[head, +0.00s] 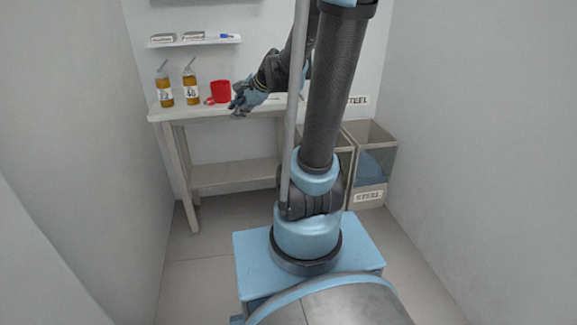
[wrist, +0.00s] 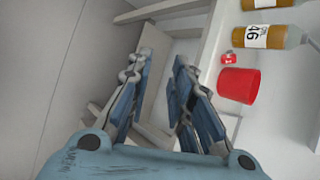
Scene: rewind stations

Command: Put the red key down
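A small red item with a white mark (wrist: 228,58) lies on the white table between a bottle and the red cup. It also shows in the head view (head: 209,101). It may be the red key, but it is too small to tell its shape. My gripper (head: 238,107) is at the table's front edge, just right of the red cup (head: 221,91) in the head view. In the wrist view my gripper (wrist: 165,62) has its fingers apart, with nothing visible between them. The red cup (wrist: 238,84) stands beside the right finger there, apart from it.
Two amber bottles (head: 191,92) (head: 165,91) stand on the table (head: 180,114), left of the cup. A wall shelf (head: 205,41) above holds small labelled items. Bins, one marked STEEL (head: 369,195), stand right of the table. Walls close in on both sides.

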